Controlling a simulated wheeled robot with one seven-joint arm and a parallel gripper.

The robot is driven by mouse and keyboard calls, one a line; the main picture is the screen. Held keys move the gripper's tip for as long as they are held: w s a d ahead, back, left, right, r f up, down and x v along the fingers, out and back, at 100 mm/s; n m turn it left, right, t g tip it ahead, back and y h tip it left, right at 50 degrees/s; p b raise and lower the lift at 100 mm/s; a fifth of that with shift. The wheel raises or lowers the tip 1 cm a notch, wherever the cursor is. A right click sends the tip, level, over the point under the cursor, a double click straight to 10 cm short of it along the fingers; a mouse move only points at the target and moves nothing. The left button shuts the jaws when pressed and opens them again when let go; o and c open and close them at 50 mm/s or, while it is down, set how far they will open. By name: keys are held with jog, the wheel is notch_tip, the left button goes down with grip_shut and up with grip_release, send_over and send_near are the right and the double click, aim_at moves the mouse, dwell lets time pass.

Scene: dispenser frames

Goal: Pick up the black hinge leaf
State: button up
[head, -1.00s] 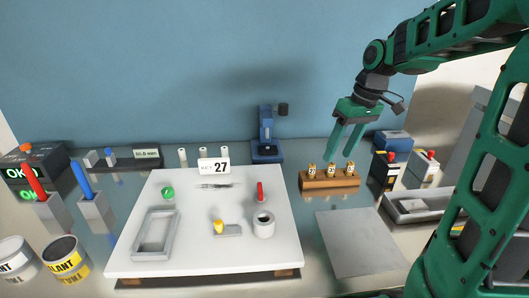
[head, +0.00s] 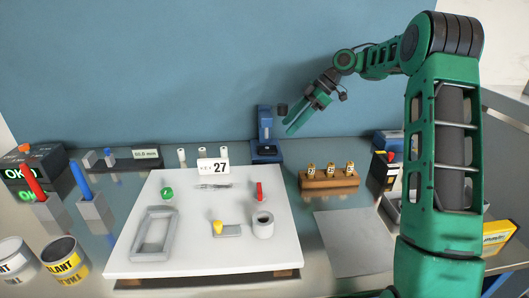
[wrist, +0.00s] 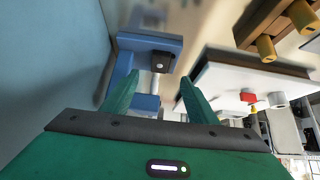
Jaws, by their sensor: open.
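I cannot make out a black hinge leaf for certain in either view. A flat grey plate (head: 231,230) lies on the white board (head: 190,258) beside a yellow knob (head: 218,227); it looks grey, not black.
A wooden block (head: 328,181) with brass pieces stands right of the board. A grey mat (head: 356,243) is bare. Blue wall behind.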

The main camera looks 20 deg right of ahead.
aim_at(267, 147)
jog(key=x, duration=1)
jog(key=shift+w+a, duration=0.2)
jog(key=shift+a, duration=0.05)
jog(key=c, duration=1.2)
